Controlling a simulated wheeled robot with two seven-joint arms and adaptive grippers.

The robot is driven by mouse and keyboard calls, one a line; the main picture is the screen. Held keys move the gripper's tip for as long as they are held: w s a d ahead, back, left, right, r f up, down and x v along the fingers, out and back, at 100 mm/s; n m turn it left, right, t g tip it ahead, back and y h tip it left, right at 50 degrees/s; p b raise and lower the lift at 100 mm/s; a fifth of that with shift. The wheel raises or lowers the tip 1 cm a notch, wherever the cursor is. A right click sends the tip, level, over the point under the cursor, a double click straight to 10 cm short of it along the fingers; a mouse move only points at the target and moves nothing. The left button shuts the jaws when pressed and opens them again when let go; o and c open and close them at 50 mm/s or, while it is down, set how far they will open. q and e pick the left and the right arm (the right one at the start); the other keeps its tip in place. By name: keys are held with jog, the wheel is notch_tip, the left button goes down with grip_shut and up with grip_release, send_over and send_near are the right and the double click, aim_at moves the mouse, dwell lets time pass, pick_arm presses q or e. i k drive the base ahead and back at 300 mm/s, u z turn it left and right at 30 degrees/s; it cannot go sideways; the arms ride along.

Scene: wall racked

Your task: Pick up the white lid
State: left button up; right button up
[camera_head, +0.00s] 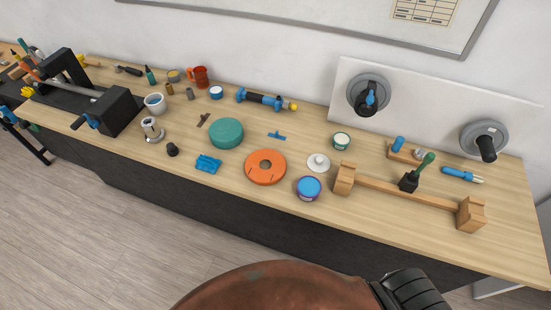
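The white lid (318,163) is a small round disc with a raised knob. It lies on the wooden workbench (240,185), to the right of the orange disc and just above the blue-topped tub. Nothing covers it. Neither of my grippers shows in the head view. A brown rounded shape and a black ribbed part fill the bottom edge of the view, below the bench.
Close to the lid are an orange disc (252,176), a blue-topped tub (308,188), a small green-and-white jar (341,141) and a wooden stand (400,193). A green disc (226,133) lies further left. Two wall fixtures (484,139) stick out at the right.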

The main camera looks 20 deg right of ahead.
aim_at(318, 163)
jog(key=u, duration=0.65)
jog(key=i, duration=0.95)
jog(key=z, duration=0.85)
